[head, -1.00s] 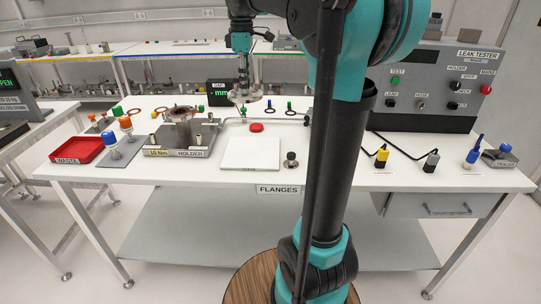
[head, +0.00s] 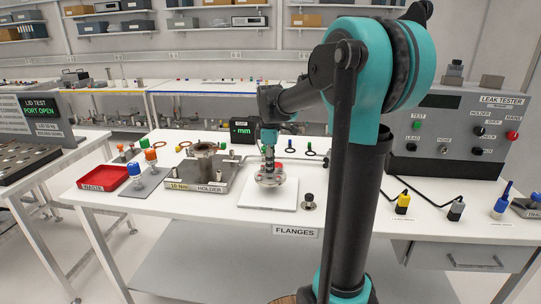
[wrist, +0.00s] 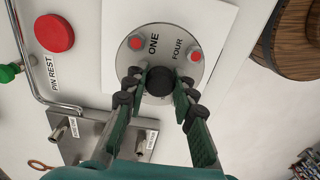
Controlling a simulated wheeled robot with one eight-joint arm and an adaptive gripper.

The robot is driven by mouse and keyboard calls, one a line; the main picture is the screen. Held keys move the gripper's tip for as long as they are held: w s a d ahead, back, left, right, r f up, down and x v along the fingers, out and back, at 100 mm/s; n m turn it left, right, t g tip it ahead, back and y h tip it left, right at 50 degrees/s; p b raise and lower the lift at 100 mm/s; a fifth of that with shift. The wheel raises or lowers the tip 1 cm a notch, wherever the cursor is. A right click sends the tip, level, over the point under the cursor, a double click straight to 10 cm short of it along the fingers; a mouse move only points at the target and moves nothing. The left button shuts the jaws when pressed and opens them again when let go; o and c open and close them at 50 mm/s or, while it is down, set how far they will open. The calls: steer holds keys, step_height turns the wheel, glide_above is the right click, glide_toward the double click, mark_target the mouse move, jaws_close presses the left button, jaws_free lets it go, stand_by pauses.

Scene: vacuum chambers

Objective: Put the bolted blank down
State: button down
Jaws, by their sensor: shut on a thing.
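The bolted blank (head: 271,181) is a round metal disc with a black central knob. In the wrist view the blank (wrist: 188,68) shows the marks ONE and FOUR and two red-topped bolts. My gripper (wrist: 160,82) is shut on the black knob, its green fingers on either side. In the head view my gripper (head: 268,162) points down with the blank over the white square pad (head: 285,202). The pad (wrist: 119,20) also lies behind the blank in the wrist view. I cannot tell whether the blank touches the pad. Its near part is hidden by the fingers.
The steel holder (head: 205,176) stands left of the pad. A black-topped knob (head: 308,201) is close to its right. A red round cap (wrist: 54,33) and a bent rail (wrist: 32,85) lie beside it. A red tray (head: 103,177) is far left.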

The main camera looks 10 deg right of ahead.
mark_target(270, 179)
steer(key=shift+f, duration=2.45)
steer(key=c, duration=1.3)
jaws_free()
steer(key=shift+f, duration=0.1)
steer(key=shift+o, duration=0.2)
step_height(270, 179, up, 12)
steer(key=shift+r, duration=0.15)
